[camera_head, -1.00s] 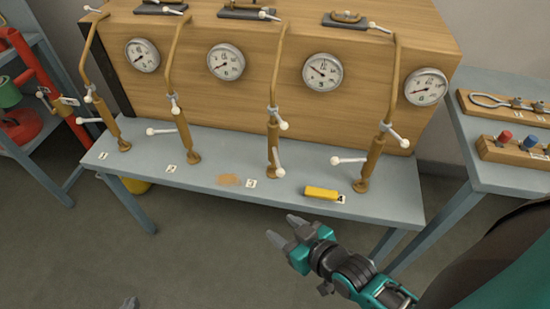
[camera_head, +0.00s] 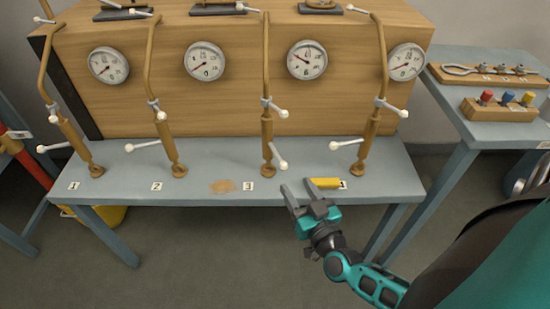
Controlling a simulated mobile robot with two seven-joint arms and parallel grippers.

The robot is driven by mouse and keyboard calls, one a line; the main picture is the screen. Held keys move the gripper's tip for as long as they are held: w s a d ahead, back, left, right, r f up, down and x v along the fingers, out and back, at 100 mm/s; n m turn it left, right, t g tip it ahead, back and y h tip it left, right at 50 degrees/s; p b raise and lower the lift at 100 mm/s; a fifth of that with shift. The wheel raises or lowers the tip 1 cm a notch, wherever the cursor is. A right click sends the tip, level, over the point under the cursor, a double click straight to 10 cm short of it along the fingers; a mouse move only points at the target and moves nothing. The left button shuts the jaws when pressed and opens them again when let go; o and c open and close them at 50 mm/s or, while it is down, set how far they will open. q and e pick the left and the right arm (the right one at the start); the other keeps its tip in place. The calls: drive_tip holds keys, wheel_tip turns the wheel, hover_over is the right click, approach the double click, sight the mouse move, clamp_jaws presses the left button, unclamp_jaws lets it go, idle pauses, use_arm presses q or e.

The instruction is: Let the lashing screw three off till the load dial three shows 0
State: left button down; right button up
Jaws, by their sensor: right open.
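Lashing screw three (camera_head: 267,135) is the brown upright screw behind the "3" label (camera_head: 248,186), with white-knobbed bars at its middle and near its foot. Load dial three (camera_head: 307,60) is on the wooden crate to the upper right of this screw. Its needle points to the upper left; the figures are too small to read. My right gripper (camera_head: 298,188) is open and empty at the table's front edge, below and right of the screw's lower knob (camera_head: 283,165). It looks apart from the screw. My left gripper is out of view.
Similar screws one (camera_head: 69,130), two (camera_head: 165,130) and four (camera_head: 371,135) stand along the grey table (camera_head: 120,190). A yellow block (camera_head: 325,183) lies right beside my right fingertips. A brown patch (camera_head: 222,187) marks the tabletop. A side table (camera_head: 500,130) stands at right.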

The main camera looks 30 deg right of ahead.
sight(277, 155)
drive_tip(key=w, duration=0.4)
drive_tip(key=w+d+b, duration=0.1)
drive_tip(key=w, duration=0.7)
drive_tip(key=shift+w+d+b, duration=0.15)
drive_tip(key=shift+d+b, duration=0.15)
drive_tip(key=shift+d, duration=0.1)
drive_tip(key=shift+c, duration=0.4)
clamp_jaws()
